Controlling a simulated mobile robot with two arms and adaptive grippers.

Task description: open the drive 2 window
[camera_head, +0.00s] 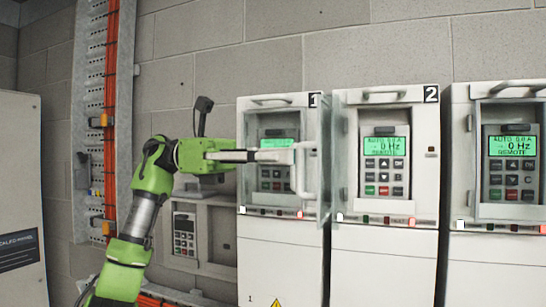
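Drive 2 (384,225) is the middle cabinet, marked with a 2. Its clear window (333,165) stands swung out on its left side, seen nearly edge-on. The drive 2 keypad (384,172) with its lit green display is uncovered. A pale bar handle (298,178) shows at the window's free edge, in front of drive 1. My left gripper (278,155) reaches in from the left, its tip at the upper end of this handle. I cannot tell whether its fingers are closed on the handle. My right gripper is out of view.
Drive 1 (280,250) stands on the left, partly behind my gripper and the window. Another drive (500,265) stands on the right with a grey frame around its keypad. A low grey box with a keypad (184,235) and a cable rack (92,60) are further left.

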